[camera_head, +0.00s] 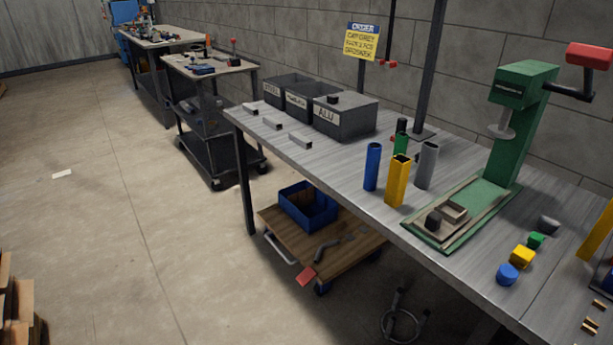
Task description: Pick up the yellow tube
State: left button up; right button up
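The yellow tube (398,182) stands upright on the grey workbench (345,185), close to its front edge. Its open end faces up. A blue tube (372,167) stands just left of it, a grey tube (427,166) to its right, and a green tube (401,139) with a black top behind it, partly hidden. The tubes stand close together. Neither of my grippers shows in the head view.
A green press (510,130) stands right of the tubes on its base plate. Several coloured caps, such as the yellow one (522,257), lie farther right. Labelled grey bins (345,118) stand back left. A wooden cart (335,235) sits beneath the bench.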

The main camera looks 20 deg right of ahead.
aim_at(400, 166)
jog(key=u, duration=1.3)
jog(key=i, duration=1.2)
jog(key=z, duration=2.8)
